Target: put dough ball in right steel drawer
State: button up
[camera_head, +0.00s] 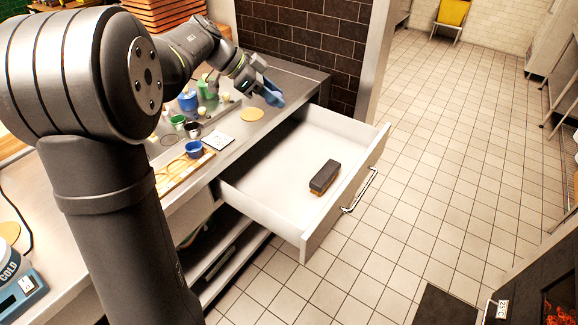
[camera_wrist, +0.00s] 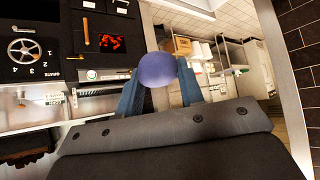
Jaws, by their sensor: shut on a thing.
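My gripper (camera_head: 270,92) has blue fingers and is above the counter's right end, behind the open drawer. In the wrist view, its fingers (camera_wrist: 160,92) are shut on a smooth, round blue-violet ball, which I take for the dough ball (camera_wrist: 158,69). The ball is hard to make out in the head view. The right steel drawer (camera_head: 265,185) is pulled out wide, with a pale inside and a bar handle on its front. A dark brush (camera_head: 324,176) with tan bristles lies in it towards the front; the rest of its floor is bare.
The steel counter (camera_head: 300,82) holds a round tan disc (camera_head: 252,114), a white card (camera_head: 218,140), several small cups and a wooden board (camera_head: 180,172) with a blue bowl (camera_head: 194,149). A dark brick wall (camera_head: 300,35) stands behind. Open tiled floor lies right of the drawer.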

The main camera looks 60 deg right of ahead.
jog(key=s+m+g+y, duration=0.1)
jog(key=s+m, duration=0.1)
jog(key=s, duration=0.5)
send_over(294, 212)
notch_tip(294, 212, down, 36)
jog(key=shift+d+f, duration=0.1)
jog(key=shift+f, duration=0.15)
jog(key=shift+f, duration=0.6)
jog(key=o, duration=1)
jog(key=shift+r, duration=0.25)
jog(key=v, duration=0.8)
jog(key=shift+s+d+r, duration=0.15)
jog(key=shift+r, duration=0.1)
